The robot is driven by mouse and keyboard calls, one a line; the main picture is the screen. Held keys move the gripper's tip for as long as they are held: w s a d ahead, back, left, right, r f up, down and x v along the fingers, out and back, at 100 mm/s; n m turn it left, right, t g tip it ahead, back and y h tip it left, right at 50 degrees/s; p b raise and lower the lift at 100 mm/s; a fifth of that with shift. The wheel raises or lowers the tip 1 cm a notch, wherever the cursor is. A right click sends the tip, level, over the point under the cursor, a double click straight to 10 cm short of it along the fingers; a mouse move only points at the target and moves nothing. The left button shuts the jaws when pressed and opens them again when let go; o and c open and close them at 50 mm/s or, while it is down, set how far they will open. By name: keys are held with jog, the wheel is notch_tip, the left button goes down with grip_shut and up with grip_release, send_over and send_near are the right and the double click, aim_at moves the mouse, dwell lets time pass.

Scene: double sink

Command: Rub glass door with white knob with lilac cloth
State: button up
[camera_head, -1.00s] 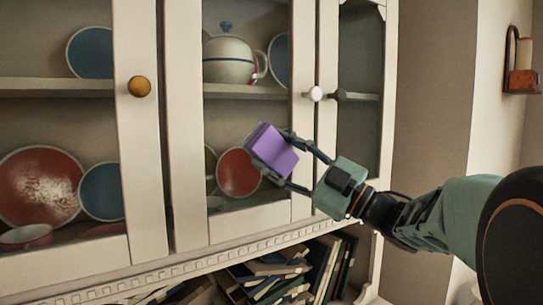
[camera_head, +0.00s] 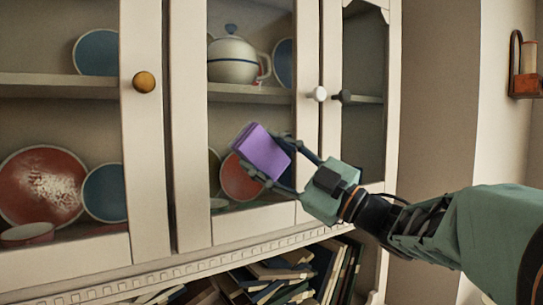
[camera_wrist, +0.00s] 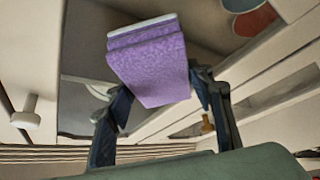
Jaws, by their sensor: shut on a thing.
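The lilac cloth (camera_head: 262,152) is a folded purple block held between the fingers of my gripper (camera_head: 283,163). In the wrist view the cloth (camera_wrist: 152,62) sits between both fingers of my gripper (camera_wrist: 160,95), with a pale layer along its far edge. The glass door with the white knob (camera_head: 189,150) is the middle door, and its white knob (camera_head: 319,94) is on its right stile. The cloth is in front of the lower part of this door's glass. I cannot tell whether it touches the glass. The white knob (camera_wrist: 27,115) also shows at left in the wrist view.
The left door has an orange-brown knob (camera_head: 144,82), and the right door has a dark knob (camera_head: 344,97). A teapot (camera_head: 232,60) and plates stand behind the glass. Books (camera_head: 280,270) lie on the open shelf below. A wall sconce (camera_head: 524,65) hangs at right.

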aim_at(258, 146)
jog(key=s+d+b, duration=0.1)
jog(key=s+d, duration=0.1)
jog(key=s, duration=0.1)
jog(key=shift+s+d+f+b, duration=0.1)
jog(key=shift+s+d+b, duration=0.1)
jog(key=shift+b, duration=0.2)
jog(key=shift+s+d+r, duration=0.1)
jog(key=shift+s+d, duration=0.1)
jog(key=shift+s, duration=0.25)
jog(key=shift+s+d+r, duration=0.1)
jog(key=shift+s+d, duration=0.1)
jog(key=shift+s, duration=0.2)
jog(key=shift+s+d+b, duration=0.45)
jog(key=shift+s, duration=0.2)
jog(key=shift+s+d+b, duration=0.4)
jog(key=shift+s+b, duration=0.05)
jog(key=shift+s, duration=0.15)
